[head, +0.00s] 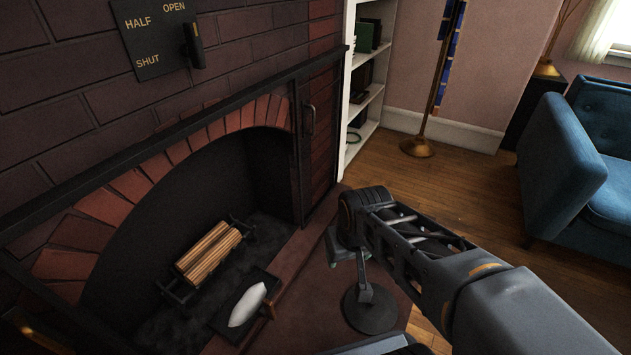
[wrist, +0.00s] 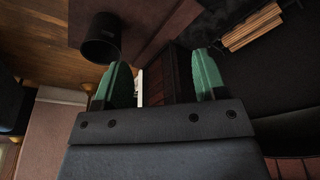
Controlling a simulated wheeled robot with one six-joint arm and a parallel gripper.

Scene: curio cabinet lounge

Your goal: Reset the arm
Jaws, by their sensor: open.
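My arm reaches in from the lower right of the head view, and its wrist is bent down in front of the fireplace. My gripper (wrist: 163,76) shows in the wrist view with its two green fingers spread apart and nothing between them. In the head view only a bit of green finger shows beside the wrist; the rest is hidden by my arm.
The brick fireplace (head: 130,187) fills the left, with logs (head: 208,250) on a grate and a tray (head: 228,318) holding a white object (head: 247,304). A lever (head: 195,46) is on the wall. A bookshelf (head: 350,90), floor lamp (head: 418,147) and blue sofa (head: 565,150) stand beyond clear floor.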

